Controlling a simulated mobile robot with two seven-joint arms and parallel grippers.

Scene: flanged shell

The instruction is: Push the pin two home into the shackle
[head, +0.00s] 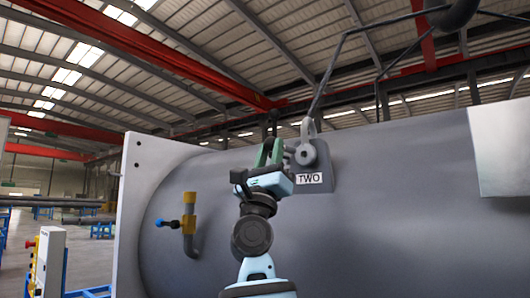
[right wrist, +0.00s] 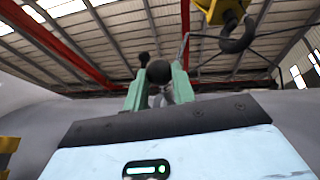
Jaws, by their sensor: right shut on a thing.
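The grey shackle (head: 308,130) stands on a lug plate on the big grey shell, above a white label reading TWO (head: 311,179). A round grey boss (head: 306,154) shows at its lower part. My right gripper (head: 271,148) is just left of the shackle, its green fingers pointing up. In the right wrist view the fingers (right wrist: 158,90) are closed on a part with a dark round end, which I take as pin two (right wrist: 158,72). The fingers hide most of it, and I cannot tell how far it sits in the shackle. My left gripper is not in view.
The shell (head: 400,190) fills the right side, with a pale end flange (head: 128,210) at left. A yellow and blue valve (head: 188,212) sticks out left of my arm. Dark sling legs (head: 325,80) rise from the shackle to overhead rigging. A yellow hook block (right wrist: 222,12) hangs above.

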